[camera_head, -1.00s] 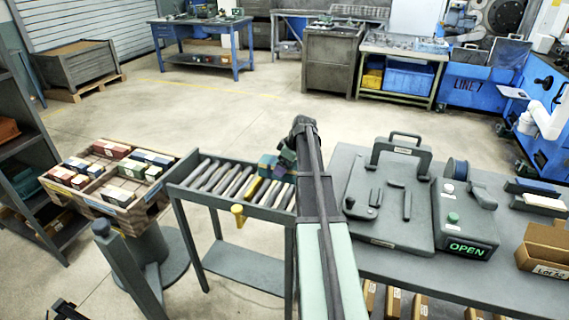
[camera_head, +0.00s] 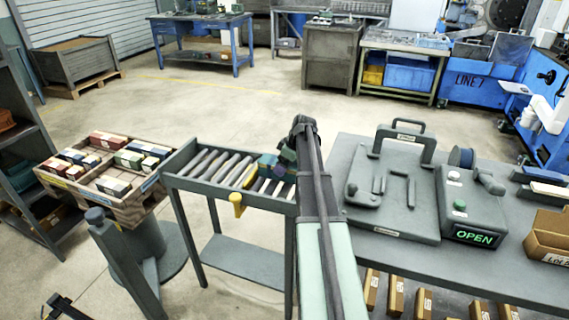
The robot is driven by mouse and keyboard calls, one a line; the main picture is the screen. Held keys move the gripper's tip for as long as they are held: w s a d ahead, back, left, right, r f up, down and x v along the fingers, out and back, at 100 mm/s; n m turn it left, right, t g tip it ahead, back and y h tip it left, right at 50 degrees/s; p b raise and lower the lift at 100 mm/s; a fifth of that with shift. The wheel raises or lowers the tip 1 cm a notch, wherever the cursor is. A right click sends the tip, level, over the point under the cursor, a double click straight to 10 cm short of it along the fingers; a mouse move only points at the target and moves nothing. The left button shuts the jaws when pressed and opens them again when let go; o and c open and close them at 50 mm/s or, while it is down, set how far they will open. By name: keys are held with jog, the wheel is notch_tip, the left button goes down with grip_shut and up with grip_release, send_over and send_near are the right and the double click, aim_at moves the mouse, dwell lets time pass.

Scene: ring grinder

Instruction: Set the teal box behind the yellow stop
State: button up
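The teal box (camera_head: 267,161) shows just left of the end of my arm, over the right part of the roller conveyor (camera_head: 181,158). I cannot tell whether it rests on the rollers or hangs above them. The yellow stop (camera_head: 245,177) lies across the rollers to the left of the teal box, with a yellow block (camera_head: 237,199) on the conveyor's front side. My gripper (camera_head: 286,154) is mostly hidden by my own forearm. Its fingers cannot be made out, nor whether they hold the teal box.
A wooden crate (camera_head: 128,208) with red, blue, green and white boxes stands left of the conveyor. On the right, a grey bench (camera_head: 480,272) carries a fixture plate (camera_head: 395,211), a control box with a lit OPEN sign (camera_head: 474,237) and a cardboard bin (camera_head: 547,242).

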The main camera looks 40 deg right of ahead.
jog(key=shift+f+b, duration=0.35)
jog(key=o, duration=0.6)
dwell(0.5)
notch_tip(320, 180, up, 8)
jog(key=p, duration=0.8)
jog(key=shift+r, duration=0.15)
